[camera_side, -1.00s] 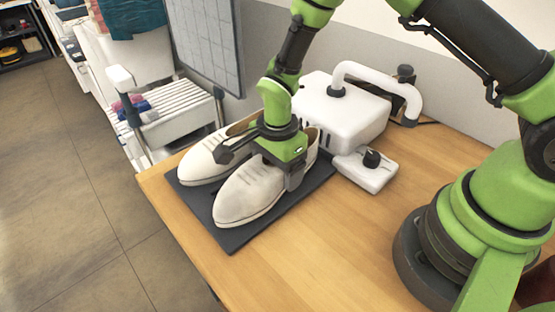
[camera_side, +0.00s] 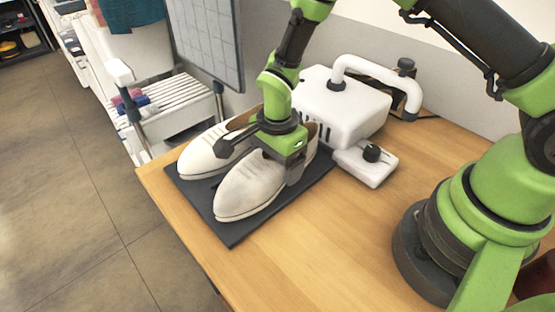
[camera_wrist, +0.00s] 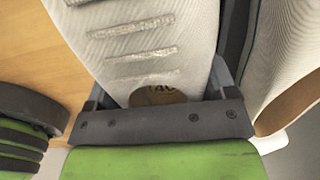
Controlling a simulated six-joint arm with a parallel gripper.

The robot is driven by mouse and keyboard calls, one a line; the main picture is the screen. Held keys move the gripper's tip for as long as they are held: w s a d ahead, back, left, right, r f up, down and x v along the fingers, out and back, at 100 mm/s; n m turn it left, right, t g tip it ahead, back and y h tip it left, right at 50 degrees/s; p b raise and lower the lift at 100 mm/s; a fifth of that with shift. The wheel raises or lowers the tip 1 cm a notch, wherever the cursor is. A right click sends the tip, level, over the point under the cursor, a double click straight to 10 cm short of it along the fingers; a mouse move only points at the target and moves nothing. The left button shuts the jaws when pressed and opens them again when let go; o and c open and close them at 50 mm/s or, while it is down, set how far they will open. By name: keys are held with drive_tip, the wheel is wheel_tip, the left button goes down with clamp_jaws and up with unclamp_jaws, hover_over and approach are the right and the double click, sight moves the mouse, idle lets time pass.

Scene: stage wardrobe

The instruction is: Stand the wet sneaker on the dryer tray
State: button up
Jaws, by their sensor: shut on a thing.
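Two off-white sneakers stand side by side on the dark dryer tray (camera_side: 230,237), toes toward the lower left. My gripper (camera_side: 292,172) is shut on the nearer sneaker (camera_side: 243,192) at its rear opening, with a finger on its near side. The farther sneaker (camera_side: 208,152) is partly hidden behind my gripper and wrist. In the wrist view the held sneaker (camera_wrist: 150,45) lies between the two fingers (camera_wrist: 158,95), and the other sneaker (camera_wrist: 290,60) is at the right edge. The held sneaker's sole is over the tray; I cannot tell whether it touches.
A white dryer unit (camera_side: 345,110) with a curved pipe stands behind the tray. A small white box with a black knob (camera_side: 366,166) sits to its right. The wooden table (camera_side: 310,235) is clear in front. A slatted white rack (camera_side: 178,105) stands beyond the table's left edge.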

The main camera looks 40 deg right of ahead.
drive_tip(key=shift+f, duration=0.35)
idle(0.4)
drive_tip(key=o, duration=0.9)
drive_tip(key=s+d+r+n+t+y, duration=0.1)
drive_tip(key=s+d+r+n, duration=0.15)
drive_tip(key=r, duration=0.85)
drive_tip(key=s+d+r+n+t, duration=0.1)
drive_tip(key=s+r+n+t, duration=0.15)
drive_tip(key=r, duration=0.85)
drive_tip(key=s+r+n+t, duration=0.1)
drive_tip(key=s+r+n, duration=0.1)
drive_tip(key=s+n, duration=0.1)
drive_tip(key=s+d+r+n+t, duration=0.1)
drive_tip(key=s+r+n, duration=0.1)
drive_tip(key=s, duration=0.3)
drive_tip(key=s+d+r+n+t+y, duration=0.1)
drive_tip(key=s+r+n, duration=0.2)
drive_tip(key=s+n, duration=0.1)
drive_tip(key=shift+d+r+t, duration=0.1)
drive_tip(key=shift+d+t, duration=0.15)
drive_tip(key=shift+t, duration=0.1)
